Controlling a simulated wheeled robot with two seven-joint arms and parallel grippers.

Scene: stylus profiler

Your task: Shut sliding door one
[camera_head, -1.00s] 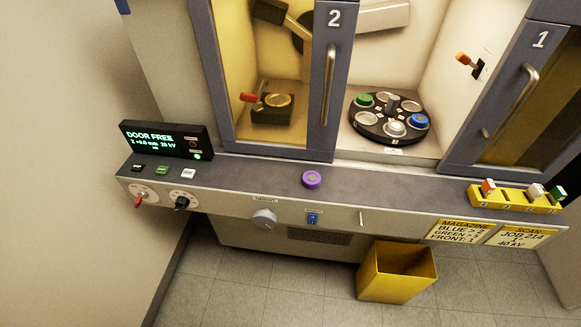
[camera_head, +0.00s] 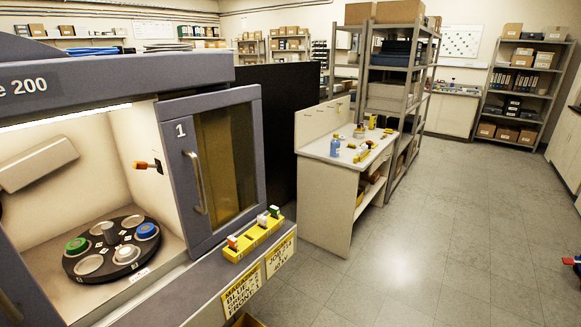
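Sliding door one (camera_head: 217,155) is a grey-framed door with a dark amber pane, a "1" and an upright metal handle (camera_head: 198,183). It stands at the right of the cabinet front. The opening to its left is uncovered. Through it I see a dark round carousel (camera_head: 112,248) with a green-ringed piece (camera_head: 77,245), a blue-ringed piece (camera_head: 146,231) and a pale piece (camera_head: 126,254). An orange-tipped lever (camera_head: 147,165) is on the inner right wall. Neither gripper is in view.
A yellow magazine (camera_head: 255,238) with small blocks sits on the ledge before door one. A side bench (camera_head: 345,147) with bottles and a shelving rack (camera_head: 395,85) stand to the right. The grey floor (camera_head: 430,240) is mostly open. A partly cut-off object shows at the right edge.

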